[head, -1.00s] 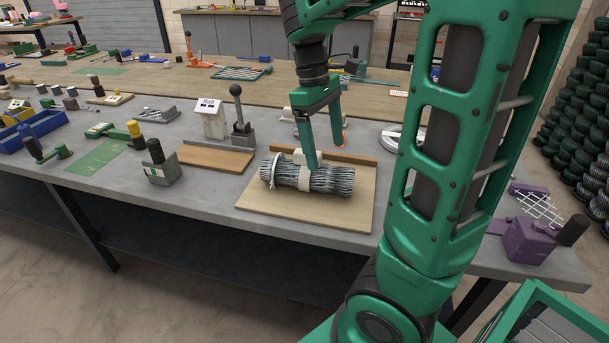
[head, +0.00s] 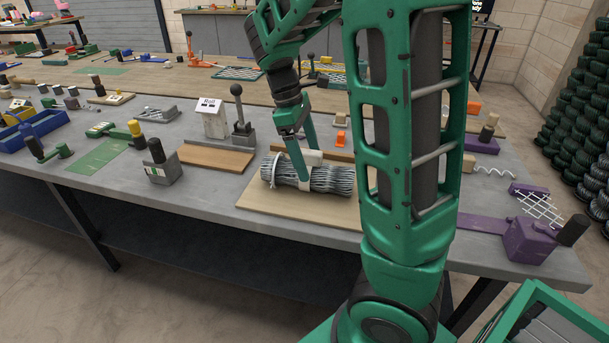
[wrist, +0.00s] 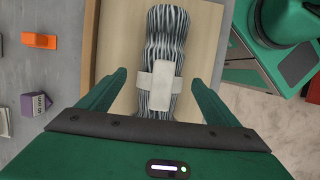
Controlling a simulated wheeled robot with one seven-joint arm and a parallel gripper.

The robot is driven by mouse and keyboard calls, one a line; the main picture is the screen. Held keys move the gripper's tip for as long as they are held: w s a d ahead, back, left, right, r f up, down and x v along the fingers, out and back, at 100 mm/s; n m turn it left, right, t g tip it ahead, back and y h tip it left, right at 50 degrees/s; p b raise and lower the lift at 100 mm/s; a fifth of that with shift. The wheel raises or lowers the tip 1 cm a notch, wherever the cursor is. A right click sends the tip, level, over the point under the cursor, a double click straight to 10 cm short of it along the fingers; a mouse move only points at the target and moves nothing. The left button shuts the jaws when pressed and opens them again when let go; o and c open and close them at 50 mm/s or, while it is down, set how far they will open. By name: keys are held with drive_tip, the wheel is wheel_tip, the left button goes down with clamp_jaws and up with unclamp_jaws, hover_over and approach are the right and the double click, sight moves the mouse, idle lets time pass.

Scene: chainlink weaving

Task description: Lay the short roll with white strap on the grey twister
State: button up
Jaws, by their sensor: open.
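The short grey wire roll (head: 335,180) lies on its side on a light wooden board (head: 250,202) at the table's front. A white strap (head: 304,172) wraps its middle, with a raised white tab on top. My gripper (head: 304,164) points down at the strap, its fingers open. In the wrist view the roll (wrist: 168,30) and strap (wrist: 160,85) lie between the two spread fingers (wrist: 159,80), with a gap at each side. A grey block with a black handle (head: 160,172), possibly the grey twister, stands left of the board.
A grey lever tool (head: 242,132) and a white box (head: 214,122) stand behind a brown wooden board (head: 215,158). An orange piece (wrist: 39,40) and a purple block (wrist: 36,104) lie beside the roll's board. A purple crank block (head: 530,238) stands at right.

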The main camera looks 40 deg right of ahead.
sight(312, 168)
drive_tip(key=x, duration=0.4)
drive_tip(key=shift+s, duration=0.15)
drive_tip(key=shift+c, duration=0.3)
drive_tip(key=c, duration=1.9)
drive_tip(key=shift+o, duration=0.2)
drive_tip(key=shift+r, duration=0.1)
